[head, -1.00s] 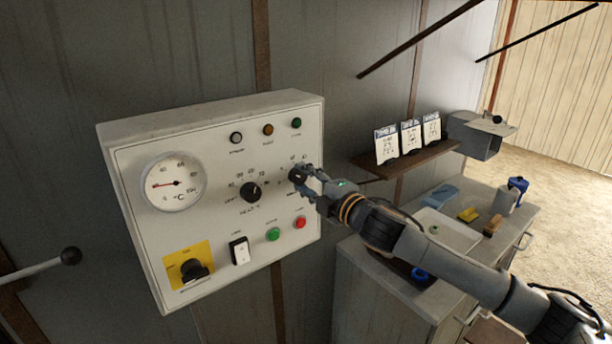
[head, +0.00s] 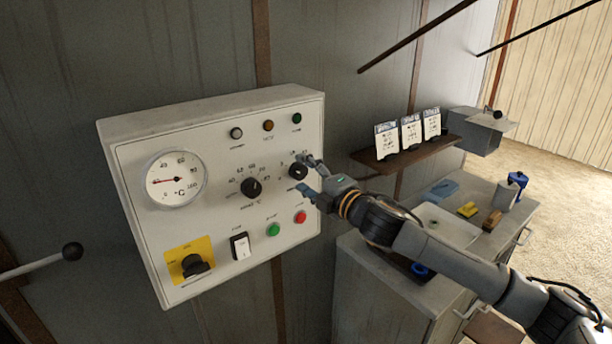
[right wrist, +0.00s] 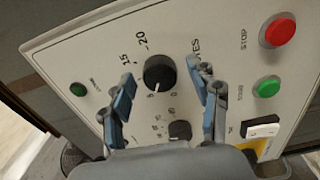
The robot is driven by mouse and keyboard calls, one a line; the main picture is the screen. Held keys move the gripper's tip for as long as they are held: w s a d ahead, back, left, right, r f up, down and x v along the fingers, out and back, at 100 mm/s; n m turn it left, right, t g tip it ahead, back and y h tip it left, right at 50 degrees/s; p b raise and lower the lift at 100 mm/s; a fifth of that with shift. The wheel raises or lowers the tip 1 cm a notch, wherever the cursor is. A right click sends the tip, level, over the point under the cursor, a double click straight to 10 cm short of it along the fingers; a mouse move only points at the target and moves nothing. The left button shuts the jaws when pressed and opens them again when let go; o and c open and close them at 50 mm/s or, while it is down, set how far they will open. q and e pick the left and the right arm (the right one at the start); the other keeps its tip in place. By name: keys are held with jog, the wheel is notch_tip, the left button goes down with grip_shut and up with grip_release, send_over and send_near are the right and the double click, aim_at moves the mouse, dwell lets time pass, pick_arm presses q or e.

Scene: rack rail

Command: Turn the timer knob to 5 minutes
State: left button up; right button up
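The timer knob (head: 298,171) is a black round knob at the right side of the white control panel (head: 222,130). In the right wrist view the knob (right wrist: 159,73) sits between my spread fingers, with 15 and 20 legible on its scale. My right gripper (head: 306,174) is open, with one finger above and one below the knob in the head view. The fingers (right wrist: 168,98) show gaps on both sides of the knob in the wrist view. My left gripper is not in view.
A second black knob (head: 251,187) is left of the timer knob. Green (head: 274,231) and red (head: 301,217) buttons, a white rocker switch (head: 240,246) and a yellow-backed rotary switch (head: 193,265) lie below. A shelf with cards (head: 411,133) and a cabinet stand at the right.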

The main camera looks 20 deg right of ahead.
jog(key=v, duration=1.2)
dwell(0.4)
